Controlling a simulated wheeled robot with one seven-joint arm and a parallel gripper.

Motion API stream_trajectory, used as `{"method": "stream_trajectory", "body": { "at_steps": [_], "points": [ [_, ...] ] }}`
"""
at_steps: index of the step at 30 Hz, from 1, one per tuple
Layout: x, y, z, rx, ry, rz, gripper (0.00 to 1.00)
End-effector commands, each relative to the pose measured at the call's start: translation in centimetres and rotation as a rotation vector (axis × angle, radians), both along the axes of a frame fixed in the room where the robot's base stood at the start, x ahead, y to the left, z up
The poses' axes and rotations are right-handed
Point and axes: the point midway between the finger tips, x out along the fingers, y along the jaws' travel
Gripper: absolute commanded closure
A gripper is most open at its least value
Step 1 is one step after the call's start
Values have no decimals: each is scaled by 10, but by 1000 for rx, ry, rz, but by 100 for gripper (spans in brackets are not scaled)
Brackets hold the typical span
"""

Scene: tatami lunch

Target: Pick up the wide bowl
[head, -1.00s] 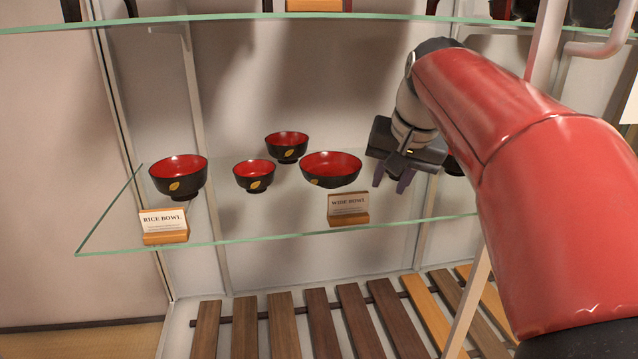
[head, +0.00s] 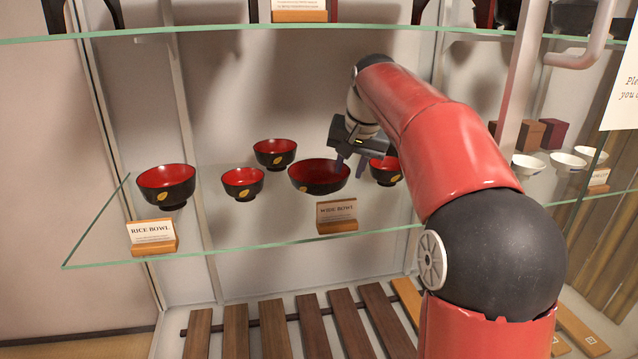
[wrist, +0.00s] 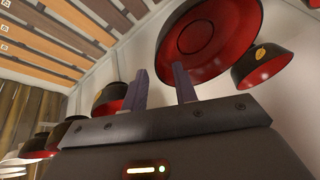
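The wide bowl (head: 308,183), black outside and red inside, stands upright on the glass shelf behind the wide bowl sign (head: 337,211). My gripper (head: 351,166) is open and empty at the bowl's right rim. In the wrist view the bowl (wrist: 193,40) shows at upper right. There one finger of my gripper (wrist: 160,88) overlaps the bowl's rim and the other lies outside it, with a gap between them. I cannot tell whether either finger touches the bowl.
A small bowl (head: 385,174) stands close right of the wide bowl. Two more bowls (head: 274,153) (head: 242,184) and the rice bowl (head: 166,186) stand to its left. Another glass shelf (head: 200,30) runs above. White cups (head: 528,167) stand far right.

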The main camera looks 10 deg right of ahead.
Motion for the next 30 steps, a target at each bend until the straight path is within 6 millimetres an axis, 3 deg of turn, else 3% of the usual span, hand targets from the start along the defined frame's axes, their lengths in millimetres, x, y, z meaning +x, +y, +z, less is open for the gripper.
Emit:
{"method": "stream_trajectory", "body": {
  "at_steps": [3,10,17,30],
  "points": [
    [3,0,-9,0,1,0,72],
    [4,0,-9,0,0,0,72],
    [4,0,-9,0,0,0,100],
    [3,0,-7,0,-1,0,100]
  ]
}}
